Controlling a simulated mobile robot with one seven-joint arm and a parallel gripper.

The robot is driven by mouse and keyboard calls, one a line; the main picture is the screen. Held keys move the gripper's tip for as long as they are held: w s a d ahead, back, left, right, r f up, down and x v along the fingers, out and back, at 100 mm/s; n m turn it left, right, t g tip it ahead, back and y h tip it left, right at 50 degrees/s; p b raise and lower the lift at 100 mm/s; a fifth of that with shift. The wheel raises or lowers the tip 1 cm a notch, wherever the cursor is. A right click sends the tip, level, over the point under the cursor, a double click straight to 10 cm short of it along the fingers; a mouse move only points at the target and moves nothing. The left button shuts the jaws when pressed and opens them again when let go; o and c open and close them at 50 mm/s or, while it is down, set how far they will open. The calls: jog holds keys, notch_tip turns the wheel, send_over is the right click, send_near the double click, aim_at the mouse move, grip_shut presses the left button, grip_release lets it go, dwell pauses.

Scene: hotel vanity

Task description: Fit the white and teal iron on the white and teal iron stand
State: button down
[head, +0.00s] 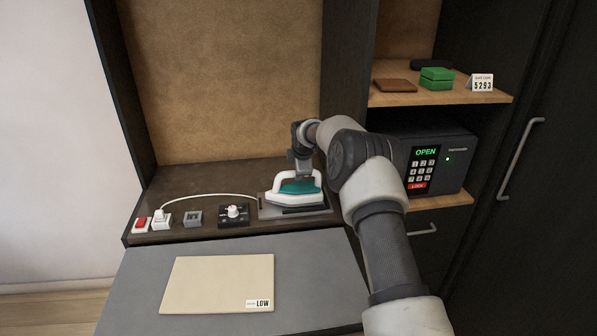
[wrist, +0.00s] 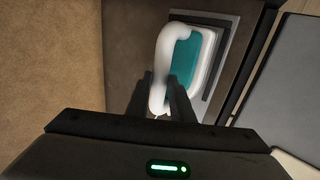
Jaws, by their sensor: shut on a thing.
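The white and teal iron (head: 296,190) is at the back right of the dark counter, over the flat grey iron stand (head: 268,208). It looks level, with its tip to the left. I cannot tell whether it rests fully on the stand or hovers just above it. My gripper (head: 303,172) comes down from above and is shut on the iron's white handle. In the wrist view the two dark fingers of my gripper (wrist: 159,92) pinch the handle of the iron (wrist: 183,60), and the stand's rim (wrist: 232,45) shows around it.
A white cord runs left to a plug (head: 162,218) beside a red switch (head: 141,225). A grey box (head: 193,218) and a dial panel (head: 234,214) stand left of the stand. A beige cloth (head: 218,283) lies on the grey board in front. A safe (head: 434,160) is at right.

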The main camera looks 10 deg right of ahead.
jog(key=shift+f+b, duration=0.6)
dwell(1.1)
jog(key=c, duration=1.5)
grip_release()
jog(key=shift+s+f, duration=0.1)
jog(key=shift+f, duration=0.2)
jog(key=s+r+m, duration=0.4)
jog(key=s+r, duration=1.5)
jog(key=r, duration=0.4)
jog(key=s+r+m+h+p, duration=0.1)
jog(key=s+r+m, duration=0.25)
jog(key=s, duration=0.95)
jog(key=s+r+m, duration=0.3)
jog(key=s+m, duration=0.2)
jog(key=s, duration=0.7)
jog(key=s+f+m, duration=0.1)
jog(key=s, duration=0.3)
jog(key=s+f+m, duration=0.1)
jog(key=s+m, duration=0.1)
jog(key=s, duration=0.2)
jog(key=s+f+m+g+y+p, duration=0.1)
jog(key=s+f+m, duration=0.1)
jog(key=s, duration=0.2)
jog(key=shift+m, duration=0.25)
